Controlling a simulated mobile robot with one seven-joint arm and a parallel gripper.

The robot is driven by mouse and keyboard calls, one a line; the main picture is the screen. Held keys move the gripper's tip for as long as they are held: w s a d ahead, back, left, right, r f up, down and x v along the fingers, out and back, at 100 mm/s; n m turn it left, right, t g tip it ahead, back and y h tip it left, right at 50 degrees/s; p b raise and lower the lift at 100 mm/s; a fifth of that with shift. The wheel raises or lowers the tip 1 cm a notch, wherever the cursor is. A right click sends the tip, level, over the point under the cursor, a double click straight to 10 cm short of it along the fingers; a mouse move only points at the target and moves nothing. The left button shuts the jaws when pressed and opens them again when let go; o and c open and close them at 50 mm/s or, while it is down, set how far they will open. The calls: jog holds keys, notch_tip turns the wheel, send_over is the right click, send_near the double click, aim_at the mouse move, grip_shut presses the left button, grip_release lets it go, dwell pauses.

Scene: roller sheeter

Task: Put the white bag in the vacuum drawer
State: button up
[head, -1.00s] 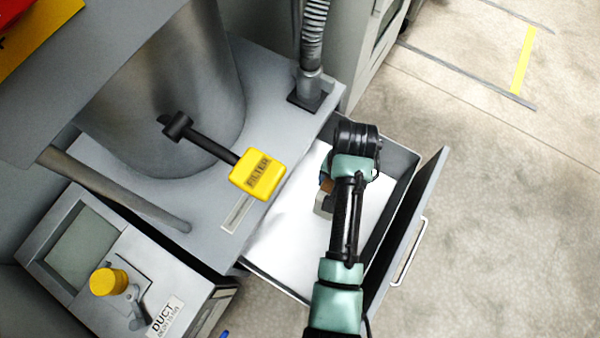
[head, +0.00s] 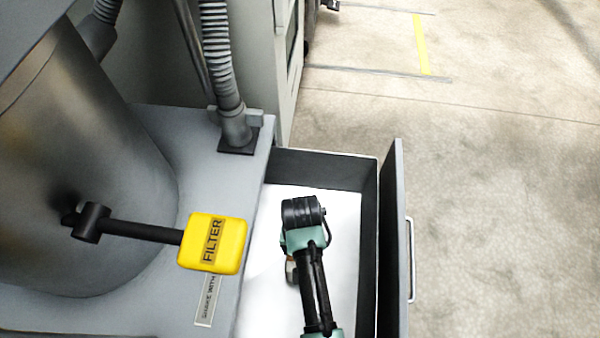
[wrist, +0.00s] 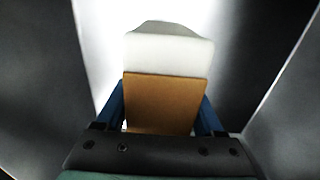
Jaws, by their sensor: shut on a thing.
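The vacuum drawer (head: 366,172) is pulled open in the head view, with a bright white floor and dark walls. My arm reaches over it, and my gripper is mostly hidden under my wrist there. In the wrist view my gripper (wrist: 162,98) has its blue fingers on both sides of a tan-topped white bag. The white bag (wrist: 170,52) shows its pale part beyond the tan part, against the bright drawer floor. Whether the bag touches the floor I cannot tell.
A yellow FILTER handle (head: 213,243) on a black lever sticks out left of the drawer. A ribbed grey hose (head: 220,60) rises behind it. The drawer front (head: 396,240) with its handle stands at the right, with open floor (head: 500,200) beyond.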

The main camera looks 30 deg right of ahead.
jog(key=shift+f+b, duration=1.25)
jog(key=shift+f, duration=0.65)
jog(key=shift+f, duration=0.15)
jog(key=o, duration=1.4)
notch_tip(320, 180, up, 12)
jog(key=p, duration=0.8)
jog(key=shift+r, duration=0.2)
